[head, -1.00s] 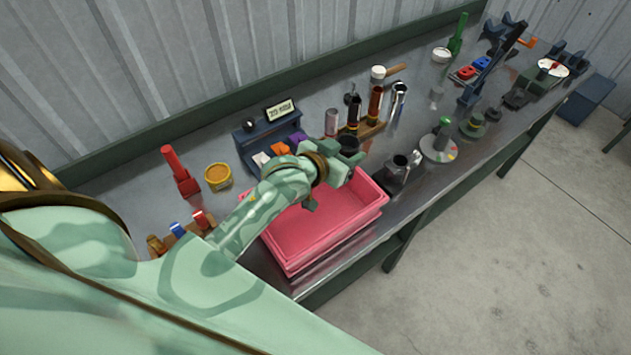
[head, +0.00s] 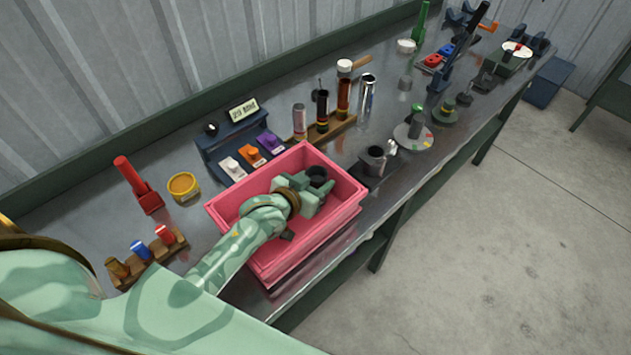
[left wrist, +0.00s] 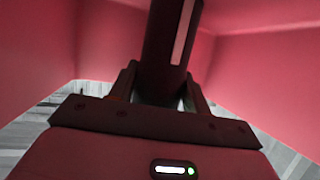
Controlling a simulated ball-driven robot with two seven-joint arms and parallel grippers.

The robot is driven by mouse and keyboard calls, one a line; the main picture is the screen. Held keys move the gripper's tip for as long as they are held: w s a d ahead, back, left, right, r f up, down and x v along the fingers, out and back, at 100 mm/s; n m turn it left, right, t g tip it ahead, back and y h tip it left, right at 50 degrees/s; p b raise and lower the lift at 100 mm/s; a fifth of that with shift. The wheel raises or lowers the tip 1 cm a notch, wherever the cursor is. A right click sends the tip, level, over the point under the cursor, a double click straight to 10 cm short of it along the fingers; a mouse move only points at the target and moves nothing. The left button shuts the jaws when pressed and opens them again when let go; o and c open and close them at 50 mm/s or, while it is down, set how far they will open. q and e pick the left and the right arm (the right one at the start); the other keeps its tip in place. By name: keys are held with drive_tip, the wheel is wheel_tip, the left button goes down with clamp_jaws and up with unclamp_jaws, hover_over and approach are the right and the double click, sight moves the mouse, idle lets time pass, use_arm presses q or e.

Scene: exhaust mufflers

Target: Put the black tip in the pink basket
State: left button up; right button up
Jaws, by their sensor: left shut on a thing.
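The pink basket (head: 345,215) stands near the front edge of the bench in the head view. My left gripper (head: 310,182) is over the basket's opening, inside its rim outline, and is shut on the black tip (head: 319,176). In the left wrist view the black tip (left wrist: 170,45), a dark cylinder with a light stripe, stands between the two fingers of the gripper (left wrist: 163,90), with pink basket walls (left wrist: 255,75) on both sides. The tip's lower end and any contact with the basket floor are hidden. My right gripper is not in view.
Behind the basket is a blue stand (head: 222,150) with coloured pieces. A wooden rack (head: 330,128) with upright tubes stands behind it to the right. A dark cup (head: 376,158) is right of the basket. A yellow tin (head: 183,187) and red tool (head: 138,185) are to the left.

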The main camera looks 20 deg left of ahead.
use_arm(q)
drive_tip(key=o, duration=1.1)
drive_tip(key=shift+c, duration=0.2)
drive_tip(key=shift+s+r, duration=0.2)
drive_tip(key=shift+s, duration=0.1)
drive_tip(key=p+v, duration=0.1)
drive_tip(key=v, duration=0.5)
drive_tip(key=shift+s+p, duration=0.4)
drive_tip(key=shift+a+r, duration=0.1)
drive_tip(key=shift+r, duration=0.05)
